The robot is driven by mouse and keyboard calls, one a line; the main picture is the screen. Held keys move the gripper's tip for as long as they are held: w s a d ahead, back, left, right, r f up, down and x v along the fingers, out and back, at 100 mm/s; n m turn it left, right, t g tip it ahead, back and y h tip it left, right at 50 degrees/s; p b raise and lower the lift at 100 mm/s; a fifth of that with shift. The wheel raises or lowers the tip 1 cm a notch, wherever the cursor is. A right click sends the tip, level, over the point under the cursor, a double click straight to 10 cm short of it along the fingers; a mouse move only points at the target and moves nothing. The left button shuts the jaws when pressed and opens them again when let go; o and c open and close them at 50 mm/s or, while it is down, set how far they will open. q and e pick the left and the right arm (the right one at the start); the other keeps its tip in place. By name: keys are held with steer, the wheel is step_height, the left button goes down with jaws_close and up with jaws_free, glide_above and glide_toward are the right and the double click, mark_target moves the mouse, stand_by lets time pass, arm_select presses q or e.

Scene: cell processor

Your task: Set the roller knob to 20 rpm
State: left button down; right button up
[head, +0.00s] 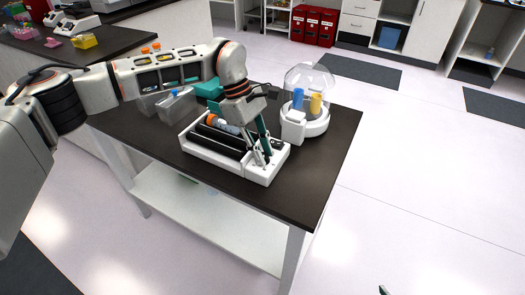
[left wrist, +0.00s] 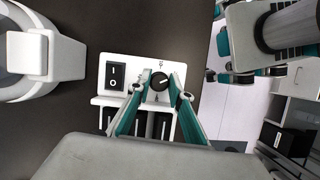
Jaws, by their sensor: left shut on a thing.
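The roller knob (left wrist: 159,82) is a round black dial with a light pointer mark, on the white end panel of the roller device (head: 262,176). In the left wrist view it sits between the teal fingers of my left gripper (left wrist: 162,76), which is shut on it. In the head view my left gripper (head: 261,160) points down at the device's front right end and hides the knob. The scale is too small to read. Only a small tip of what seems to be my right gripper (head: 384,290) shows at the bottom edge.
A black rocker switch (left wrist: 115,76) is beside the knob. A domed white centrifuge (head: 309,118) stands close behind on the dark table (head: 335,140). Clear bins (head: 176,104) stand at the back left.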

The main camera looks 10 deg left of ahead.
arm_select(q)
steer(key=c, duration=2.1)
jaws_free()
arm_select(e)
steer(key=shift+s+f, duration=0.1)
steer(key=shift+a, duration=0.1)
arm_select(q)
steer(key=v, duration=1.2)
arm_select(e)
steer(key=shift+s, duration=0.1)
steer(key=shift+f, duration=0.1)
